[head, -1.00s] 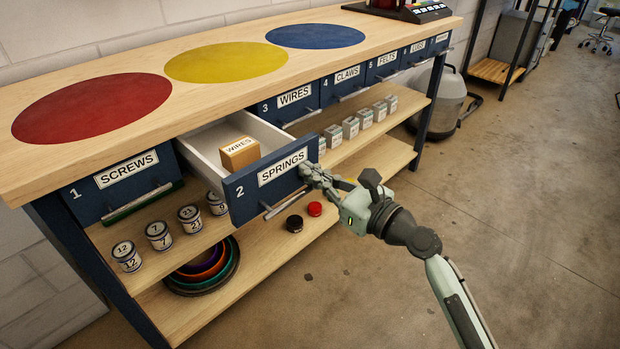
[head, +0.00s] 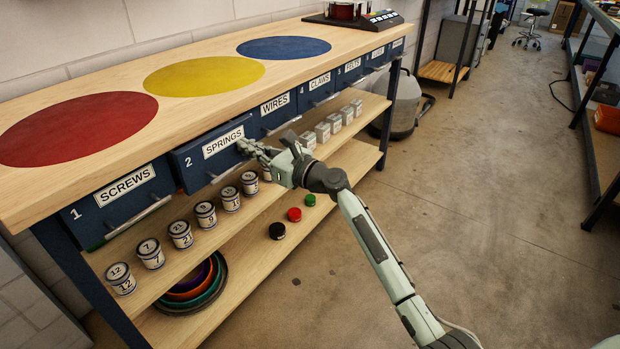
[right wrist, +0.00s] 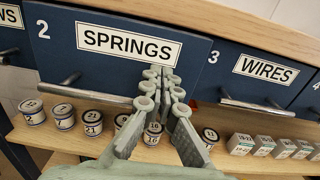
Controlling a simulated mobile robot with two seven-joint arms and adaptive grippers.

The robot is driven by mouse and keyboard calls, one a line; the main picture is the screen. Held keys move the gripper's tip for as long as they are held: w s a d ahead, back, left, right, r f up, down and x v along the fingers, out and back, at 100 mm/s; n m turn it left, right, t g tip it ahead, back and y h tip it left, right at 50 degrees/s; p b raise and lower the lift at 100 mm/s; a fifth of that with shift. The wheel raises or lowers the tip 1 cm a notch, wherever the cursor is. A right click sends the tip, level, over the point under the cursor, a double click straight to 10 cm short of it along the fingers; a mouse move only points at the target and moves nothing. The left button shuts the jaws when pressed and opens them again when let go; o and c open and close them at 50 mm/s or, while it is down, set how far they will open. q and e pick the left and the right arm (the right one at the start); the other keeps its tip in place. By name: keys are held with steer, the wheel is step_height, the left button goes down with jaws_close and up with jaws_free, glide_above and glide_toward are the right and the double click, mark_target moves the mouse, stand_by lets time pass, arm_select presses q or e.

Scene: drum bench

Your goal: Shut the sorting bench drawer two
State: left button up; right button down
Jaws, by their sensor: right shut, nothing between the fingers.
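Drawer two (head: 190,178), a dark blue front labelled SPRINGS, is in the bench's drawer row between SCREWS and WIRES. Its front looks slightly proud of its neighbours, and its inside does not show. It also fills the upper left of the right wrist view (right wrist: 200,65), with its bar handle (right wrist: 95,97) below the label. My right gripper (head: 243,146) is shut and empty, its fingertips at the right part of the drawer front, touching or very close to it. My left gripper is not in view.
The bench top (head: 215,45) carries red, yellow and blue discs. Cans (head: 180,234) and small boxes (head: 335,122) stand on the shelf below the drawers. Nested bowls (head: 195,285) and small lids (head: 294,214) are lower down. The floor to the right is open.

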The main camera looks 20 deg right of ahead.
steer(key=x, duration=0.3)
steer(key=shift+w, duration=0.15)
steer(key=shift+w+a, duration=0.15)
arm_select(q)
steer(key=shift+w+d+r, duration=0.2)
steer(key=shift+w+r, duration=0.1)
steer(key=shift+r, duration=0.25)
arm_select(e)
steer(key=shift+r, duration=0.1)
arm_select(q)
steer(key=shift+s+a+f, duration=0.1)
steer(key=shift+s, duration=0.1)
arm_select(e)
steer(key=shift+w+r, duration=0.1)
